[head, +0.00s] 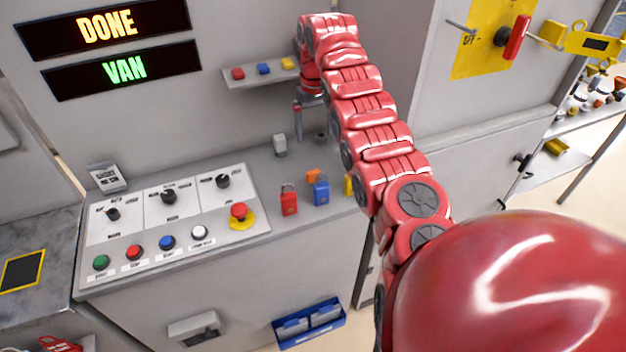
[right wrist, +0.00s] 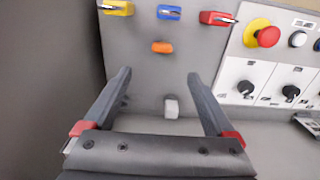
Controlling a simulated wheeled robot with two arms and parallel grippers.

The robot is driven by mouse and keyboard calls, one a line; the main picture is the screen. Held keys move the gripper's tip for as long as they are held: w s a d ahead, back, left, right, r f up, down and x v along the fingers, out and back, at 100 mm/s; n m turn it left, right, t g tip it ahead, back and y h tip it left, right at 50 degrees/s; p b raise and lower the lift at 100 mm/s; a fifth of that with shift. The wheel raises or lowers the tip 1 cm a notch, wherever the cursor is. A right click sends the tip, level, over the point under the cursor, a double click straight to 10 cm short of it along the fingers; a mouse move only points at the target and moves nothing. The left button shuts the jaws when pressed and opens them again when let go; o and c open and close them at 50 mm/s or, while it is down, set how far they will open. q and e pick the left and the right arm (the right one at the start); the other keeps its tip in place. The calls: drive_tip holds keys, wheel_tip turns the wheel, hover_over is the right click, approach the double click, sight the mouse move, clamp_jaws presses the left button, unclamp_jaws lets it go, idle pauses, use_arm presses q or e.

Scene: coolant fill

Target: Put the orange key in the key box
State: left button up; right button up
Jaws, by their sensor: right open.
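A small orange block (head: 313,175), which looks like the orange key, lies on the grey console top just behind the blue padlock. It also shows in the right wrist view (right wrist: 162,47), beyond the fingertips and apart from them. My right gripper (head: 310,118) is over the back of the console, fingers pointing down, open. In the right wrist view its fingers (right wrist: 160,73) are spread with nothing between the tips. I cannot tell for sure which thing is the key box. My left gripper is not in view.
A pale grey block (head: 280,145) stands near the gripper. Red (head: 289,199) and blue (head: 321,191) padlocks stand along the front, with a yellow one partly hidden by my arm. A wall shelf (head: 240,84) holds red, blue and yellow blocks. A button panel (head: 130,232) is left.

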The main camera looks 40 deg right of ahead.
sight(313, 171)
wheel_tip(313, 171, down, 11)
drive_tip(key=p, duration=0.3)
drive_tip(key=shift+r, duration=0.2)
drive_tip(key=shift+f, duration=0.25)
drive_tip(key=shift+f+p, duration=0.2)
drive_tip(key=shift+p, duration=0.2)
drive_tip(key=f, duration=0.1)
drive_tip(key=f+p, duration=0.1)
drive_tip(key=f, duration=0.1)
drive_tip(key=shift+a+p, duration=0.25)
drive_tip(key=shift+p, duration=0.05)
drive_tip(key=shift+w+f, duration=0.1)
drive_tip(key=shift+f, duration=0.8)
drive_tip(key=shift+c, duration=0.2)
clamp_jaws()
drive_tip(key=shift+d+r, duration=0.1)
drive_tip(key=shift+r, duration=0.05)
